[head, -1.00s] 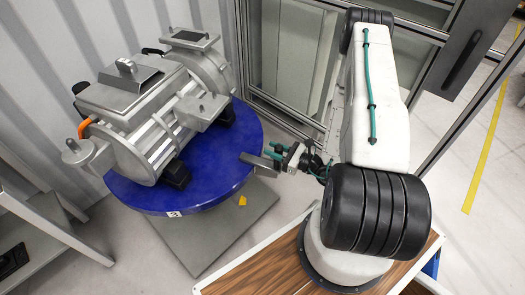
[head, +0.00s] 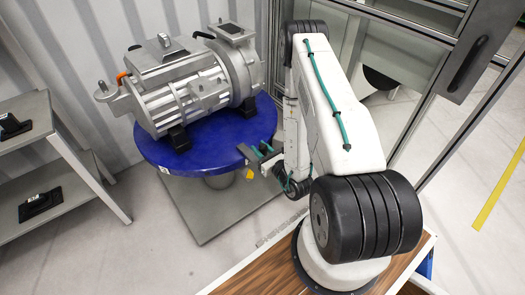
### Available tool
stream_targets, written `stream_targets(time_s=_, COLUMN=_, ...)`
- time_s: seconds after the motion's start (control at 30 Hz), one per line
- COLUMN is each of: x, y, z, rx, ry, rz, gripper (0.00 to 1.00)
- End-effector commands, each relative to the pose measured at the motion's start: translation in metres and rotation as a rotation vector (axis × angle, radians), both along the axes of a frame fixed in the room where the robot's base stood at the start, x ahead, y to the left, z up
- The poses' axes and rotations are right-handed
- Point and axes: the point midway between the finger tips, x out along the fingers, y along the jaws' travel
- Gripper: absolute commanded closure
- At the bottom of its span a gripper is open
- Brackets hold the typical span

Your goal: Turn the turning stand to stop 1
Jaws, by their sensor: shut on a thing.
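The turning stand is a round blue disc (head: 225,135) on a short grey pedestal (head: 218,181). A small white label (head: 164,170) shows on its front left rim, too small to read surely. A grey drive unit (head: 185,85) lies on the disc on black feet, its long axis running from left to upper right. My gripper (head: 249,153) is at the disc's right front rim, with its fingers shut on the edge. The exact contact is small and partly hidden by my arm.
A grey shelf (head: 45,165) with black items stands at the left. A corrugated wall (head: 90,60) is behind the stand. A glazed metal frame (head: 400,90) stands behind and right of my arm. The pale floor (head: 150,250) in front is clear.

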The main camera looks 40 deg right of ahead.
Motion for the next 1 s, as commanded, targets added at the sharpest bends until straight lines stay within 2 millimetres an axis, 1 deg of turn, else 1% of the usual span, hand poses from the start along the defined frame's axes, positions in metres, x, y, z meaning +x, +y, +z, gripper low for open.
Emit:
stream_targets(time_s=0.2, x=0.0017, y=0.0051, z=-0.0006, rx=0.001, ry=0.003, rz=-0.003, gripper=1.00)
stream_targets(time_s=0.43, x=0.0025, y=0.0049, z=-0.0002, rx=0.001, ry=0.001, rz=-0.002, gripper=1.00)
stream_targets(time_s=0.47, x=0.0026, y=0.0047, z=-0.0002, rx=0.001, ry=0.001, rz=-0.002, gripper=0.69)
stream_targets(time_s=0.5, x=0.0027, y=0.0043, z=-0.0001, rx=0.001, ry=0.000, rz=-0.002, gripper=0.57)
stream_targets(time_s=0.53, x=0.0027, y=0.0041, z=-0.0001, rx=0.001, ry=0.000, rz=-0.002, gripper=0.50)
stream_targets(time_s=0.87, x=0.0017, y=0.0024, z=0.0000, rx=0.001, ry=0.000, rz=-0.005, gripper=0.50)
stream_targets(time_s=1.0, x=-0.0027, y=0.0016, z=-0.0003, rx=0.002, ry=0.001, rz=-0.007, gripper=0.50)
